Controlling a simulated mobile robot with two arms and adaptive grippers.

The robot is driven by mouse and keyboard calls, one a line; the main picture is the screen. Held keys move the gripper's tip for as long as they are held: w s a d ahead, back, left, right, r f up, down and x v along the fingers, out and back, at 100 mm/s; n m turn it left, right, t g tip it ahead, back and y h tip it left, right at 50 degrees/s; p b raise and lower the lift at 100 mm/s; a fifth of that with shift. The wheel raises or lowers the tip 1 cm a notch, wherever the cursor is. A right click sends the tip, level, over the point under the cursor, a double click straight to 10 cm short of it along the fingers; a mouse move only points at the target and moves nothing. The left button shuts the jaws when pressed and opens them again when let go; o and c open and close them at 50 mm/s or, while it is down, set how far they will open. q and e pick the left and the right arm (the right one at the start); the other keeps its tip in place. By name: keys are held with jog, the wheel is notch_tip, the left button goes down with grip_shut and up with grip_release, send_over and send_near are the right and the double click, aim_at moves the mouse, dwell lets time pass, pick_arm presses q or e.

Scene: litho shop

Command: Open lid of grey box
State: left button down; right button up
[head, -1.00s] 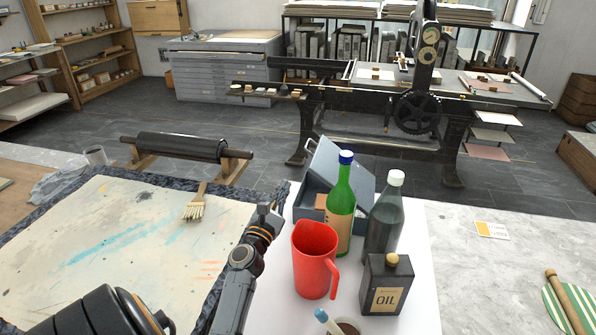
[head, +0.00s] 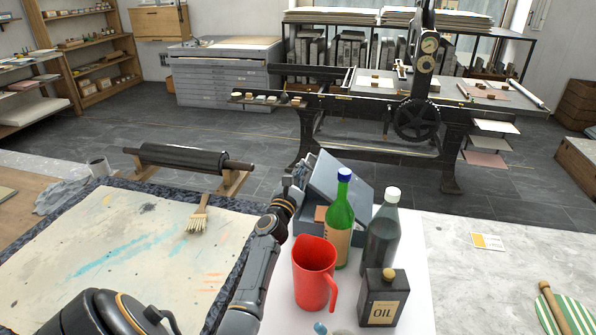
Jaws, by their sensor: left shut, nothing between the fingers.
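The grey box (head: 358,229) stands on the white surface, partly hidden behind the green bottle. Its grey lid (head: 338,181) is raised and tilted, and something brown shows inside the box. My left gripper (head: 293,184) is shut and empty, at the left side of the lid; I cannot tell whether it touches it. My right gripper is not in view.
A green bottle (head: 341,222), a dark bottle (head: 381,238), a red jug (head: 313,272) and an oil can (head: 383,299) crowd the box's near side. A brush (head: 198,217) lies on the stained sheet at left. A roller (head: 183,158) sits behind it.

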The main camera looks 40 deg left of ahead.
pick_arm(q)
jog(key=shift+f, duration=0.1)
jog(key=w+d+r+m+h+p, duration=0.2)
jog(key=w+d+r+m+p, duration=0.2)
jog(key=d+r+m+p, duration=0.3)
notch_tip(320, 180, up, 2)
jog(key=d+p, duration=0.1)
jog(key=p, duration=0.3)
jog(key=shift+w+d, duration=0.25)
jog(key=shift+w, duration=0.1)
dwell(0.3)
